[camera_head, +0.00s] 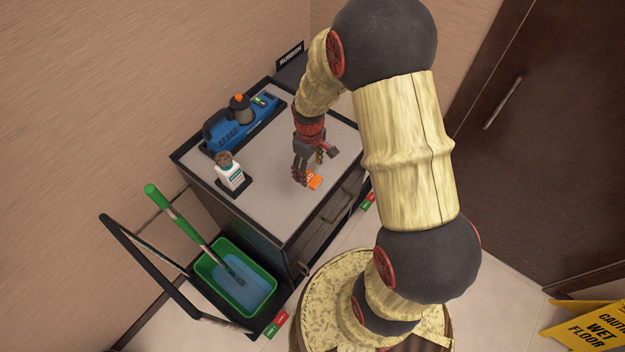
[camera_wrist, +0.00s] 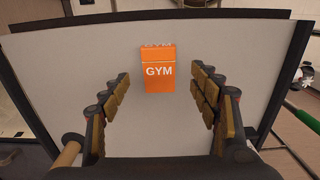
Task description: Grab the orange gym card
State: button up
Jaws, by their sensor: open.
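The orange gym card (camera_wrist: 158,72) lies on the grey top of a cart, with "GYM" facing up in the wrist view. It also shows in the head view (camera_head: 314,182), beside my fingers. My gripper (camera_head: 310,170) is over the cart top (camera_head: 265,200). In the wrist view my gripper (camera_wrist: 160,98) is open, with one finger on each side and empty space between them. The card sits between and slightly beyond the fingertips. I cannot tell the exact height of the fingers above the surface.
A green mop bucket (camera_head: 215,262) with a green-handled mop is at the lower left. The cart top around the card is clear.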

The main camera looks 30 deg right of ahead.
aim_at(310, 178)
jog(key=f, duration=0.4)
jog(key=shift+w+f, duration=0.25)
jog(key=shift+f, duration=0.15)
jog(key=shift+c, duration=0.4)
jog(key=c, duration=0.8)
jog(key=shift+r, duration=0.1)
jog(key=shift+c, duration=0.4)
